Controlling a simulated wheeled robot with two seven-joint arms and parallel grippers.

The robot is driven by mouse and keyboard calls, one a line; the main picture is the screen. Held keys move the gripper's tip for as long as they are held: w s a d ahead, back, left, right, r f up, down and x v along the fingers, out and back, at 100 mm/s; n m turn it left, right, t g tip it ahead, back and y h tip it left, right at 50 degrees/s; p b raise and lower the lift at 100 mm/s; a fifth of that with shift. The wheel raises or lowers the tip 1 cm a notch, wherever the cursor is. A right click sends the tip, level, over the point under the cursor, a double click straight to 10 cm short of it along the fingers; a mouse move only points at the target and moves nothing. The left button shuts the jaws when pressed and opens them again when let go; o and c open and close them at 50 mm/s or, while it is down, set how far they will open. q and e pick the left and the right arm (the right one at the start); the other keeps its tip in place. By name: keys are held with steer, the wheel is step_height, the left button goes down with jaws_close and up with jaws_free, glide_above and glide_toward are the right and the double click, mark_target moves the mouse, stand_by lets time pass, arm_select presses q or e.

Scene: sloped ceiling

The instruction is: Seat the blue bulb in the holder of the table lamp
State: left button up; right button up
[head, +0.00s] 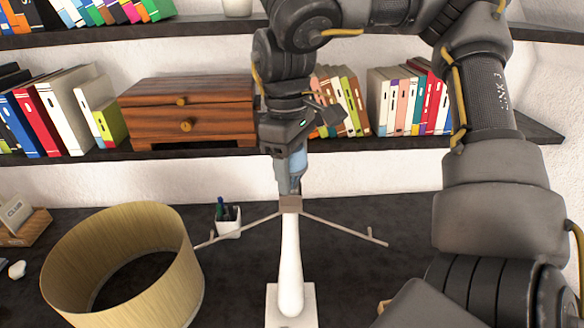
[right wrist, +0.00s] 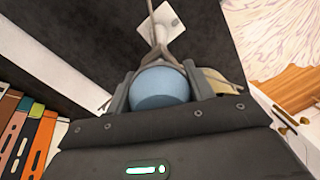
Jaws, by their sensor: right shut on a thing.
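The table lamp (head: 290,250) has a white stem on a square white base, with thin arms spreading left and right from its top. Its brownish holder (head: 290,203) sits at the top of the stem. My right gripper (head: 290,185) points down directly over the holder, shut on the blue bulb (head: 299,163). The bulb's round blue end fills the space between the fingers in the right wrist view (right wrist: 160,88). The fingers hide the bulb's lower end, so I cannot tell whether it touches the holder. My left gripper is not in view.
A tan lampshade (head: 170,285) stands on the dark desk at left. A white pen cup (head: 228,220) is behind the lamp's left arm. A wooden drawer box (head: 190,110) and books (head: 60,110) fill the shelf behind. Dark desk is bare right of the lamp.

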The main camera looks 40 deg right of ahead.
steer(key=o, duration=1.5)
steer(key=shift+f, duration=0.1)
steer(key=shift+o, duration=0.2)
steer(key=r, duration=0.6)
steer(key=w+r, duration=0.1)
steer(key=r, duration=0.2)
steer(key=shift+a+r, duration=0.1)
steer(key=shift+r, duration=0.3)
steer(key=shift+r+p, duration=0.3)
steer(key=shift+r, duration=0.2)
